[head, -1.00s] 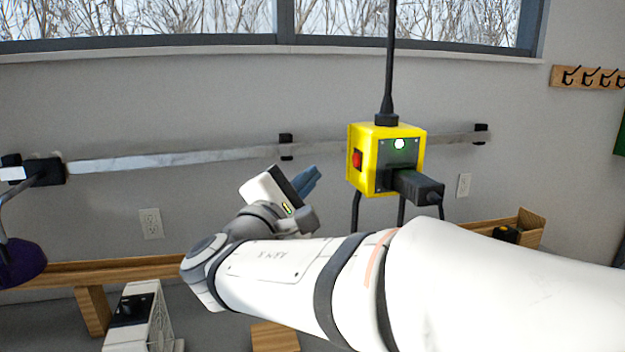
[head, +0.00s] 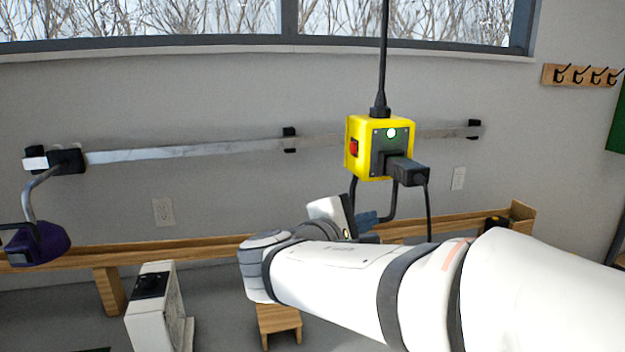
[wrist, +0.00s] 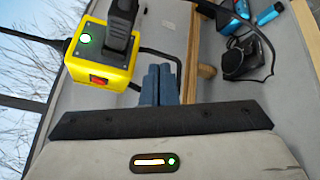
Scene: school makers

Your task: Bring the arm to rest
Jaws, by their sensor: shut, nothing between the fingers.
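My gripper (head: 368,219) is in the head view, below the yellow power box, at the end of my white arm. Its blue fingers are together and hold nothing. In the wrist view the shut fingers (wrist: 159,84) point up the picture, beside the yellow box. The yellow power box (head: 353,165) hangs from a black cable, with a black plug (head: 409,171) in its face, a red switch and a lit green light. It also shows in the wrist view (wrist: 90,60) at the upper left. The gripper appears apart from the box; the exact gap is hard to tell.
Black cables (head: 429,215) hang below the box, close to my gripper. A wooden bench rail (head: 190,252) runs along the wall. A white boxy device (head: 150,315) and a small wooden stool (head: 279,318) stand lower left. A purple lamp (head: 38,244) is far left. A black device (wrist: 247,57) lies upper right.

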